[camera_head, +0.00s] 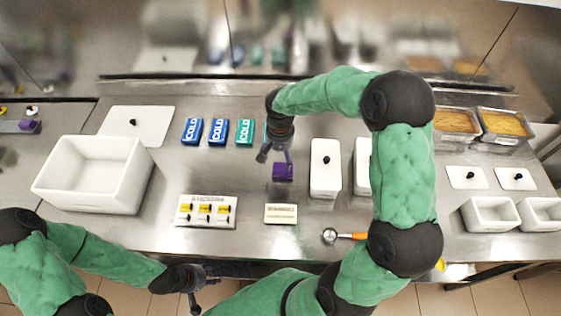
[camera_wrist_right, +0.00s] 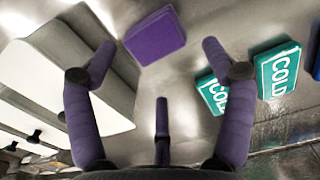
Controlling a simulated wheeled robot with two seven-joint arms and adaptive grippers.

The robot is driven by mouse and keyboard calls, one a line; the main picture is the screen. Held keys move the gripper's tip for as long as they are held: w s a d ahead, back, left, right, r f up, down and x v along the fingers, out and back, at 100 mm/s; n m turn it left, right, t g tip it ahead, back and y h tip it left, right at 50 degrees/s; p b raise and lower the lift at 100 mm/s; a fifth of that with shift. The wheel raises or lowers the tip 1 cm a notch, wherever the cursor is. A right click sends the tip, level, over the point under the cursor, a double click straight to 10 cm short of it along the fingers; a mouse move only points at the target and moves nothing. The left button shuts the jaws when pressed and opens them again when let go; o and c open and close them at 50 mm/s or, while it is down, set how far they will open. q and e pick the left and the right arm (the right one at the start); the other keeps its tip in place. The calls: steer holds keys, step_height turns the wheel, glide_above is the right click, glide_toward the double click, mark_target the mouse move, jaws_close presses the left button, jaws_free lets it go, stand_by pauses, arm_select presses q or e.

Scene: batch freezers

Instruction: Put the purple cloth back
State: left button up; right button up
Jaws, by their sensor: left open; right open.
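The purple cloth (camera_head: 283,173) is a small folded block lying on the steel counter, left of a white lidded container. It also shows beyond the fingertips in the right wrist view (camera_wrist_right: 154,37). My right gripper (camera_head: 276,157) points down just above and behind the cloth, its fingers spread and empty. In the right wrist view my right gripper's fingers (camera_wrist_right: 158,52) are apart with nothing between them. The cloth appears apart from the fingers. My left gripper (camera_head: 200,289) is open and empty by the counter's front edge, away from the cloth.
Blue and teal COLD packs (camera_head: 218,131) lie left of my right gripper. White lidded containers (camera_head: 325,181) stand close on its right. A small sign (camera_head: 281,214), a labelled board (camera_head: 206,212) and an orange-handled scoop (camera_head: 331,236) lie in front. A large white bin (camera_head: 60,196) stands left.

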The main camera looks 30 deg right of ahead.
mark_target(280, 168)
step_height(280, 168, up, 5)
steer(key=shift+p, duration=0.4)
steer(key=shift+f, duration=0.1)
stand_by(0.3)
